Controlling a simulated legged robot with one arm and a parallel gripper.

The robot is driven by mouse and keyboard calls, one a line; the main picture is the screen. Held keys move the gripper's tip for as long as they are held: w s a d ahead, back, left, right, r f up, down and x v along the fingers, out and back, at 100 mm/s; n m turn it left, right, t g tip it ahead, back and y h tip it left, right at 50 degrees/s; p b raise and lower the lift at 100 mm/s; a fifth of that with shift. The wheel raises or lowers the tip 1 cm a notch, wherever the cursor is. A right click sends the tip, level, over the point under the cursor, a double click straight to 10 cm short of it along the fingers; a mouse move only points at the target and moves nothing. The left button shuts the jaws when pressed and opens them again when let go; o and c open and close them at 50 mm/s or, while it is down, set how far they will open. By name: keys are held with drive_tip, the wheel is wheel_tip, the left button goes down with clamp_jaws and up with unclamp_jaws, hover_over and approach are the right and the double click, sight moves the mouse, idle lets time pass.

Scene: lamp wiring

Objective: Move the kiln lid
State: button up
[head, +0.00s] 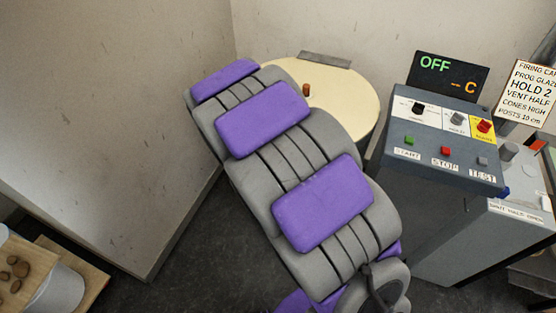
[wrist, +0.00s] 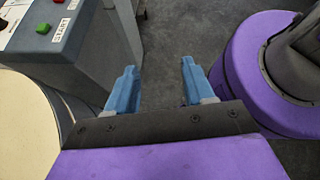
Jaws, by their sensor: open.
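The kiln lid (head: 335,88) is a round cream disc behind my arm in the head view, with a small brown knob (head: 306,90) on it and a grey strip (head: 325,60) at its back edge. My arm covers its left and front part. A cream edge (wrist: 25,130) shows at the left of the wrist view. My gripper (wrist: 160,80) shows in the wrist view with two blue fingers spread apart. Nothing is between them but dark floor. The gripper is hidden in the head view.
A grey control box (head: 445,130) with START, STOP and TEST buttons stands right of the lid. A display (head: 447,76) reads OFF. A sign (head: 530,92) hangs at far right. A wooden board with brown lumps (head: 18,268) and a pale bucket (head: 55,293) are lower left. Walls close in behind.

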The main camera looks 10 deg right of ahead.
drive_tip(key=w+a+f+n+t+h+p, duration=0.1)
drive_tip(key=w+a+f+n+t+h, duration=0.25)
drive_tip(key=w+n, duration=0.35)
drive_tip(key=w+a+f+n+t+h+p, duration=0.1)
drive_tip(key=w+a+f+n+t+h, duration=0.1)
drive_tip(key=w+a+f+n+h, duration=0.4)
drive_tip(key=w+a+f+n+t+y+p, duration=0.1)
drive_tip(key=w+a+f+n+t+y, duration=0.2)
drive_tip(key=a+f+n+t, duration=1)
drive_tip(key=w+d+b, duration=0.1)
drive_tip(key=w+d, duration=0.2)
drive_tip(key=d, duration=0.2)
drive_tip(key=w+d+r+n+g+b, duration=0.1)
drive_tip(key=w+d, duration=0.2)
drive_tip(key=d, duration=0.2)
drive_tip(key=w+d+r+g+b, duration=0.1)
drive_tip(key=w+d, duration=0.2)
drive_tip(key=d, duration=0.3)
drive_tip(key=shift+r+n+h, duration=0.15)
drive_tip(key=shift+n+h, duration=0.1)
drive_tip(key=shift+n, duration=0.15)
clamp_jaws()
